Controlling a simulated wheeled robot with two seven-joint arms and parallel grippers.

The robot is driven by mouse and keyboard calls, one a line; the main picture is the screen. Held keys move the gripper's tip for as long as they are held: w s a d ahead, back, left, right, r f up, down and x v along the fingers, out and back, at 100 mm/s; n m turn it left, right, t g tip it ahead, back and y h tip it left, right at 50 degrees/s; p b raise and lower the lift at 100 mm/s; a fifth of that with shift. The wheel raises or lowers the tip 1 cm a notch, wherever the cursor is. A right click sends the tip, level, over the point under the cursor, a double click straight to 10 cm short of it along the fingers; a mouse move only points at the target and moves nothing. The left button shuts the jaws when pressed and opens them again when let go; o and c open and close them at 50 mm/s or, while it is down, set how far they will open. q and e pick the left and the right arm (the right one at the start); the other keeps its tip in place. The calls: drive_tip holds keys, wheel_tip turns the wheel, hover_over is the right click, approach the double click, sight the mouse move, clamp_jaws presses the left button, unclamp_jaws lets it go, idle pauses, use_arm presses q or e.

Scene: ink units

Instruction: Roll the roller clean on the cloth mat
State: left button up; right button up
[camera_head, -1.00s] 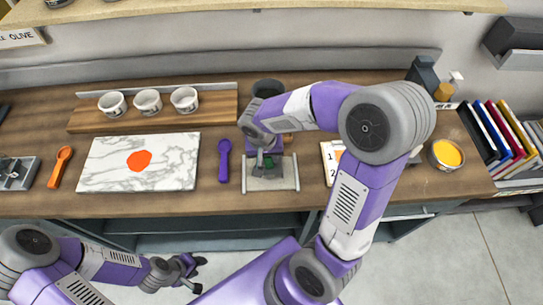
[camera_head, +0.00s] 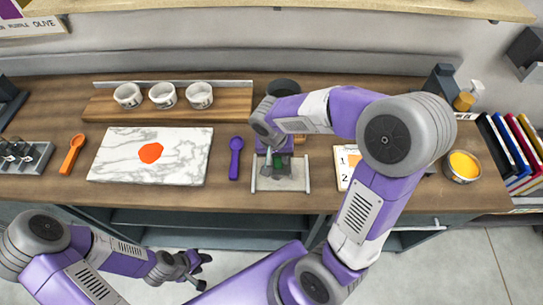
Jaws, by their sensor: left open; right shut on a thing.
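The pale grey cloth mat (camera_head: 264,184), with a light bar along each side, lies near the front edge of the wooden counter. My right gripper (camera_head: 279,171) is over the mat, pointing down, shut on the roller. The roller is mostly hidden by the gripper; a small green part (camera_head: 278,161) shows between the grey parts. I cannot tell whether the roller touches the cloth. My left gripper (camera_head: 196,268) is open and empty, low in front of the counter.
A marble slab (camera_head: 115,158) with an orange ink blob (camera_head: 150,152), a purple spoon (camera_head: 235,158) and an orange spoon (camera_head: 73,155) lie left of the mat. Three white cups (camera_head: 163,95) stand behind. A numbered card (camera_head: 345,163) and a yellow-filled bowl (camera_head: 463,166) are to the right.

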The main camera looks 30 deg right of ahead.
drive_tip(key=shift+s+d, duration=0.65)
drive_tip(key=shift+d, duration=0.3)
drive_tip(key=shift+s+d, duration=0.6)
drive_tip(key=shift+d, duration=0.35)
wheel_tip(320, 180, up, 6)
drive_tip(key=p, duration=0.4)
drive_tip(key=shift+w, duration=0.1)
